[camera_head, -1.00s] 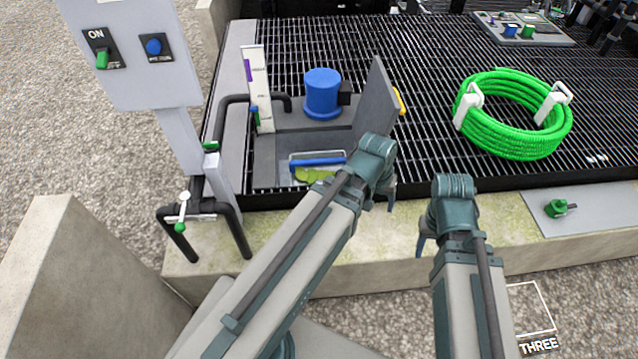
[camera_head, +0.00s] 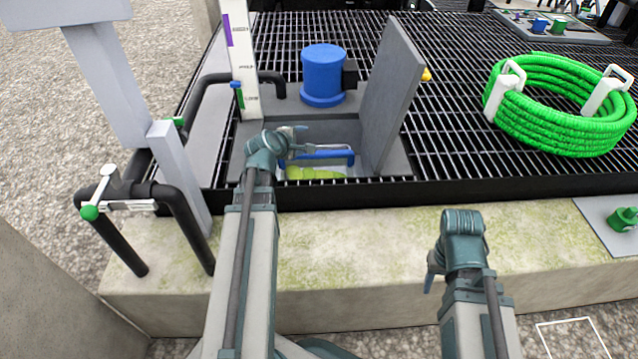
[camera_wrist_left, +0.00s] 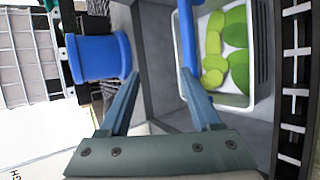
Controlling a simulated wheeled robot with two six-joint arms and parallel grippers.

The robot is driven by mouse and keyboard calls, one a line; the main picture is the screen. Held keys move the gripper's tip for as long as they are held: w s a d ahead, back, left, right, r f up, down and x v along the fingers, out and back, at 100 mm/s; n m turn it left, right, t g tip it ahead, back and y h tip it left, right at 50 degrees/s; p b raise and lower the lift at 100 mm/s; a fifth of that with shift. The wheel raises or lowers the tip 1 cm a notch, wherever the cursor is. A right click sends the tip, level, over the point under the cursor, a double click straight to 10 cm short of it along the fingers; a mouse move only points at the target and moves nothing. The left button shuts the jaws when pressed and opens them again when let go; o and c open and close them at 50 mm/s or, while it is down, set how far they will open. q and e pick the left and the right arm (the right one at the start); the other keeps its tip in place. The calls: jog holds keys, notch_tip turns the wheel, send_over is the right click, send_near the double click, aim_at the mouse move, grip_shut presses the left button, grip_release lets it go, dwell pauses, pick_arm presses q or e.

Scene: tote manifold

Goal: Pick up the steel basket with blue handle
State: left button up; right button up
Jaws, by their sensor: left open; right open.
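The arm hides part of the basket. My right gripper (camera_head: 432,270) is open, before the concrete ledge.
The raised lid (camera_head: 390,90) stands right of the recess. A blue cylinder (camera_head: 323,72) is behind it. A white gauge post (camera_head: 241,60) and black pipes (camera_head: 180,215) are at left. A green hose coil (camera_head: 555,100) lies on the grating at right.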

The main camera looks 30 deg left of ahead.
pick_arm(q)
jog(key=shift+a+f+n, duration=0.15)
jog(key=shift+a+n, duration=0.15)
jog(key=shift+a, duration=0.25)
jog(key=b, duration=0.8)
send_near(310, 156)
jog(key=x, duration=0.2)
jog(key=b+x, duration=0.4)
jog(key=x, duration=0.3)
jog(key=shift+w+a+f, duration=0.1)
jog(key=shift+w+f, duration=0.05)
jog(key=shift+w, duration=0.05)
grip_shut()
dwell(0.5)
